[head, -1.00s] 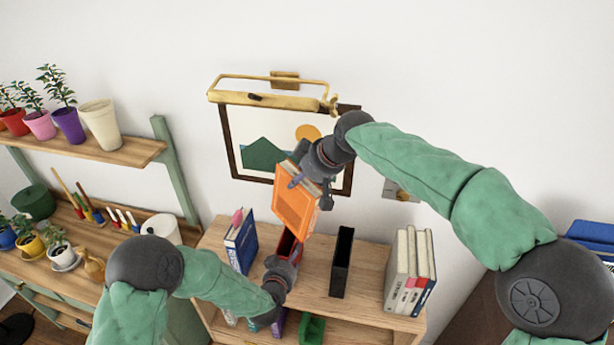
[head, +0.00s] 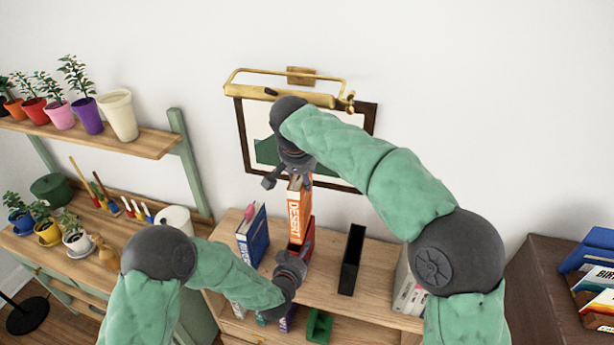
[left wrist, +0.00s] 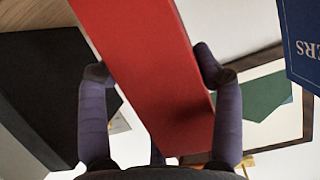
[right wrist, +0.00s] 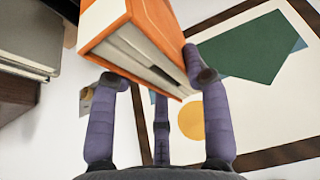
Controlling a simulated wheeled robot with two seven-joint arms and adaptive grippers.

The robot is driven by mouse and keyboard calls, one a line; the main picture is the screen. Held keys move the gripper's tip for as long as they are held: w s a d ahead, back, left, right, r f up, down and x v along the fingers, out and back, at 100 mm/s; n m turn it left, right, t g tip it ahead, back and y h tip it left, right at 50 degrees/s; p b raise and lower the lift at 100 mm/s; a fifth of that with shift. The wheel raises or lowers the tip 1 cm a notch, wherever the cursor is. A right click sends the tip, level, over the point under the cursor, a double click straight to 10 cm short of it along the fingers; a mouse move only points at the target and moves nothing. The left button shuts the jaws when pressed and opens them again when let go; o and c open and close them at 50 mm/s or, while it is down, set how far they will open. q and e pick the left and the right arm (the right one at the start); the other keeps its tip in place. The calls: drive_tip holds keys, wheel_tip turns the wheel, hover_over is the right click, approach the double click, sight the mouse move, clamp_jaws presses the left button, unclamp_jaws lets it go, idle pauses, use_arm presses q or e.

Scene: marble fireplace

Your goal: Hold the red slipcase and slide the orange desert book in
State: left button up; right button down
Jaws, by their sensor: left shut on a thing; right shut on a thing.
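The orange desert book (head: 299,212) is upright in the head view, its spine reading DESERT towards me. My right gripper (head: 297,180) is shut on its upper end; the book also shows between the fingers in the right wrist view (right wrist: 135,38). The red slipcase (head: 306,236) is directly below the book on the shelf unit. My left gripper (head: 294,260) is shut on it, and the slipcase fills the left wrist view between the fingers (left wrist: 145,60). The book's lower end meets the slipcase's top in the head view; I cannot tell whether it is inside.
A blue book (head: 253,237) stands left of the slipcase and a black slipcase (head: 352,258) right of it, on the wooden top (head: 330,288). Grey books (head: 403,290) stand farther right, partly behind my right arm. A framed picture (head: 362,120) with a brass lamp (head: 290,94) hangs behind.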

drive_tip(key=shift+w+a+r+m, duration=0.1)
drive_tip(key=shift+a+r+m, duration=0.1)
drive_tip(key=shift+m, duration=0.2)
drive_tip(key=shift+f, duration=0.15)
drive_tip(key=shift+f, duration=0.95)
drive_tip(key=shift+f, duration=0.2)
idle(1.2)
drive_tip(key=shift+f, duration=7.4)
